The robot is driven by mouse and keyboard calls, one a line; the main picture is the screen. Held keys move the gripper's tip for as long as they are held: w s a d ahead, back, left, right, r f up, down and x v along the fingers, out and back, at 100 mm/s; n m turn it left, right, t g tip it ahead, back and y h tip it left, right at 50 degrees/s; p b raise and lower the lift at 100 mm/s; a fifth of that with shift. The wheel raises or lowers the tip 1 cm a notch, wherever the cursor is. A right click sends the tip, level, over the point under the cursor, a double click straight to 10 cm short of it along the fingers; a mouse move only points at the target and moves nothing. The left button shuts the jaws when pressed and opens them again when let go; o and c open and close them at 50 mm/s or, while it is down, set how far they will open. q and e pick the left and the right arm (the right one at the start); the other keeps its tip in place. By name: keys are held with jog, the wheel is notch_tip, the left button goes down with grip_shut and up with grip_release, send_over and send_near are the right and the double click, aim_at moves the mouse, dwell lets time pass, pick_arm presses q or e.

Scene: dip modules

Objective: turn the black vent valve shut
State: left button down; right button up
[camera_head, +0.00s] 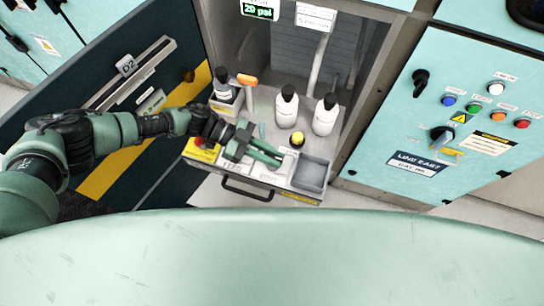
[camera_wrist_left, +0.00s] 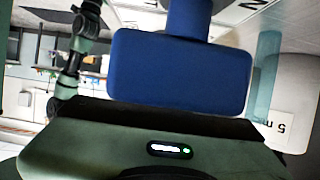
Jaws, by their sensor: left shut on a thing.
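My left gripper (camera_head: 265,150) reaches over the pulled-out drawer (camera_head: 310,194), low above its contents. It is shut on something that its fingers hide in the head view. In the left wrist view a blue block with a blue stem (camera_wrist_left: 180,72) sits close in front of the gripper; it looks like the held thing, though the contact is hidden. I cannot pick out the black vent valve with certainty. A yellow-topped round knob (camera_head: 297,139) with a dark base stands just right of the gripper. My right gripper is not in view.
Two white bottles (camera_head: 287,107) (camera_head: 325,114) stand behind the gripper, and a black-capped bottle (camera_head: 223,87) stands left. An orange-topped item (camera_head: 247,80) is beside it. A grey tray (camera_head: 312,173) fills the drawer's right corner. A switch panel (camera_head: 470,120) is at right; an open cabinet door (camera_head: 130,100) at left.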

aim_at(273, 157)
pick_arm(q)
jog(key=shift+d+r, duration=0.1)
dwell(0.3)
jog(key=c, duration=1.4)
grip_release()
notch_tip(273, 157, up, 20)
jog(key=p, duration=0.1)
jog(key=shift+d, duration=0.1)
